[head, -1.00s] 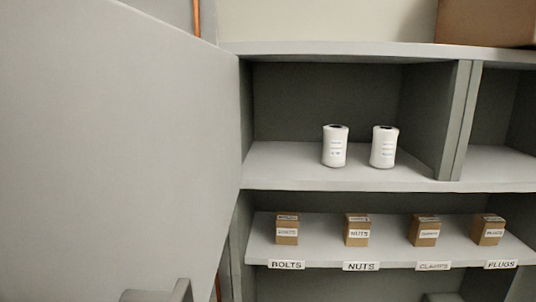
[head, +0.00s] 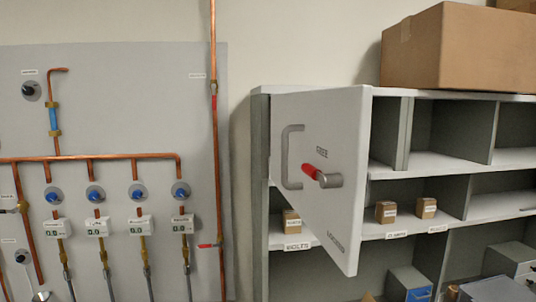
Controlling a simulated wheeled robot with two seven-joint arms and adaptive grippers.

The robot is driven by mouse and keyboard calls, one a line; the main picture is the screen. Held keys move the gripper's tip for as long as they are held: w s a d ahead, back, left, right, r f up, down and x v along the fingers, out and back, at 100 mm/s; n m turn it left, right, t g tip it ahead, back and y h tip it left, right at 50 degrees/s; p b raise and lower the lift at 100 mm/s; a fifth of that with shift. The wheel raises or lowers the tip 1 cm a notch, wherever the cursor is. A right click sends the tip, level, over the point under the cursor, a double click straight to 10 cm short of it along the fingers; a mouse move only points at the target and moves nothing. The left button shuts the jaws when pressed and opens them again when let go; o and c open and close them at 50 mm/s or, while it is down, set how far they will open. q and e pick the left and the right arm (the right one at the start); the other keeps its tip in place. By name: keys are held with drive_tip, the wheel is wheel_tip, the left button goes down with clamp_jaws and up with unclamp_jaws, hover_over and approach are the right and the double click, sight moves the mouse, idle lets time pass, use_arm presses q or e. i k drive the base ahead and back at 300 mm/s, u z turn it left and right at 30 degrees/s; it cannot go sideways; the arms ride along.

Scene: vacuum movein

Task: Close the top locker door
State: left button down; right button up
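The top locker door (head: 340,215) is a grey panel hinged at the left side of the shelf unit. It stands partly open, swung outward at an angle, and hides part of the compartment behind it. Its outer face shows a grey bar handle (head: 286,158) and a latch with a red part (head: 320,175). The words FREE and LOCKED are printed near the latch. Neither of my grippers is in the head view.
Small brown boxes (head: 386,212) stand on the labelled shelf. A large cardboard box (head: 455,50) sits on top of the unit. A panel with copper pipes (head: 95,158), blue knobs and gauges is on the wall at left. Blue and grey bins (head: 409,281) are at lower right.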

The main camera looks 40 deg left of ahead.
sight(328, 130)
drive_tip(key=u, duration=1.05)
drive_tip(key=i, duration=0.5)
drive_tip(key=z, duration=0.05)
